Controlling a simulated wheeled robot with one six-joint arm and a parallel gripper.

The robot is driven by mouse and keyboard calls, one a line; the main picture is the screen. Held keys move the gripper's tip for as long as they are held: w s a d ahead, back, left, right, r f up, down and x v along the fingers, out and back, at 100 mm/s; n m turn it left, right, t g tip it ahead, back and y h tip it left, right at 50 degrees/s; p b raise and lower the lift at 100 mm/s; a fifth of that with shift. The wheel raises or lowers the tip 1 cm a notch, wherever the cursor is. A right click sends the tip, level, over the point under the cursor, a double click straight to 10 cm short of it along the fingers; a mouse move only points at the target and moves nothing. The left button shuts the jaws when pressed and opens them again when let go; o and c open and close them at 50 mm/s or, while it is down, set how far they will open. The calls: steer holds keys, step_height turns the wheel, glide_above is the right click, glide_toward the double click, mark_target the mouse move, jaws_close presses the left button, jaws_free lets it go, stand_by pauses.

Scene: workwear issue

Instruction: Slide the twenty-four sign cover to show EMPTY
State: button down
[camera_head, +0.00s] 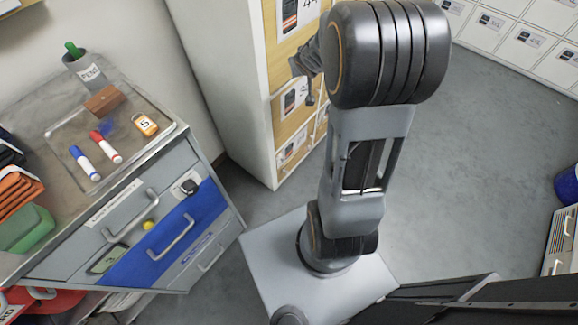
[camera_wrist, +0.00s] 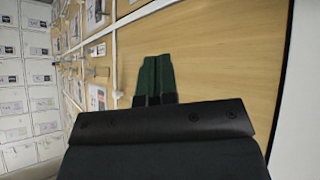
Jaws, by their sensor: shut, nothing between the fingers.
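A tall locker cabinet with light wooden doors (camera_head: 286,50) stands behind my arm in the head view, with framed sign plates on its doors. The top sign (camera_head: 298,18) is cut by the picture edge and partly hidden by my arm; lower signs (camera_head: 294,97) are small. I cannot tell which sign is twenty-four, nor how its cover stands. In the wrist view, my gripper (camera_wrist: 156,58) has its green fingers together and empty, in front of a bare wooden door (camera_wrist: 210,60). A sign (camera_wrist: 97,97) is left of the fingers.
A steel-topped drawer cabinet (camera_head: 165,150) stands left, with markers, a brown block, a yellow tag marked 5 and a pen cup (camera_head: 88,68). White lockers (camera_head: 510,45) line the right back. Grey floor (camera_head: 470,150) is clear to the right.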

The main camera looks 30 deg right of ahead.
steer(key=w+d+f+t+y+b, duration=0.1)
steer(key=w+d+f+b, duration=0.15)
steer(key=f, duration=0.55)
steer(key=w+d+f+y+b, duration=0.1)
steer(key=d+f+b, duration=0.15)
steer(key=f, duration=0.55)
steer(key=s+f+y+b, duration=0.4)
steer(key=f+y, duration=0.1)
steer(key=f, duration=0.9)
steer(key=s+f+y+b, duration=0.4)
steer(key=f+y, duration=0.1)
steer(key=f, duration=0.9)
steer(key=shift+a, duration=0.3)
steer(key=shift+f, duration=0.1)
steer(key=b, duration=0.5)
glide_toward(281, 158)
steer(key=shift+d+x, duration=0.2)
steer(key=shift+x, duration=2.55)
steer(key=shift+w+f, duration=0.1)
